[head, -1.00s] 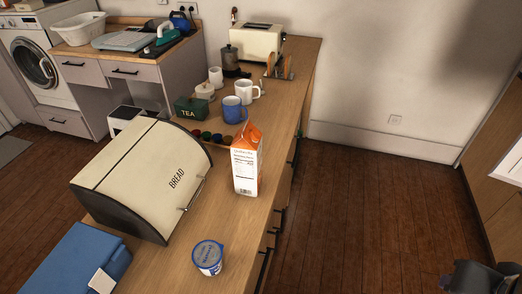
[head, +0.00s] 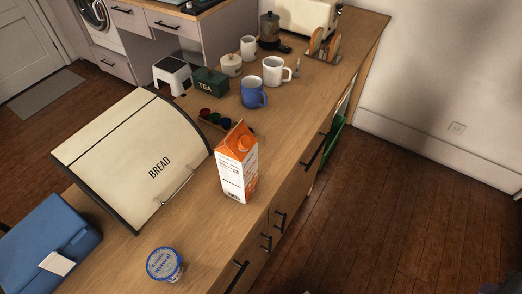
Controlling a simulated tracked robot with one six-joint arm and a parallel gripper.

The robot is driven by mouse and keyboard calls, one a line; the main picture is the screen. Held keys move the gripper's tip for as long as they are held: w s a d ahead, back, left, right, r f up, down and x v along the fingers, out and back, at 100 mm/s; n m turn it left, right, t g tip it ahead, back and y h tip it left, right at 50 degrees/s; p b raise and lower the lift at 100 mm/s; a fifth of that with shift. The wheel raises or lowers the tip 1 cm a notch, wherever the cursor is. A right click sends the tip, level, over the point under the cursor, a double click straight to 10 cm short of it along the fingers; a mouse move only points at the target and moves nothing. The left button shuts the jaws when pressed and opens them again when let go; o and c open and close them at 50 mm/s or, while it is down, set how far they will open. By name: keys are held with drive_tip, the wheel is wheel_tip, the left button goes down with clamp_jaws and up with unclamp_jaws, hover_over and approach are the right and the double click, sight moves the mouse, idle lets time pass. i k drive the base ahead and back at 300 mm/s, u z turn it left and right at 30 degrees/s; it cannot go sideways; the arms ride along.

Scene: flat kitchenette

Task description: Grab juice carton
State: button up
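The juice carton (head: 237,168) is white and orange with an orange cap. It stands upright on the wooden counter (head: 207,232) near its front edge, to the right of the cream bread bin. Nothing touches it that I can see. My gripper cannot be made out in the head view now; only a small dark shape shows at the bottom right edge, too little to identify.
The bread bin (head: 130,160) is left of the carton. A yogurt cup (head: 164,264) stands in front. A blue mug (head: 253,92), white mug (head: 273,70) and green tea box (head: 211,84) stand behind. Floor (head: 400,215) right of the counter is clear.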

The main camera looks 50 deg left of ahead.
sight(237, 154)
drive_tip(key=z, duration=0.05)
drive_tip(key=i, duration=1)
drive_tip(key=u, duration=4.35)
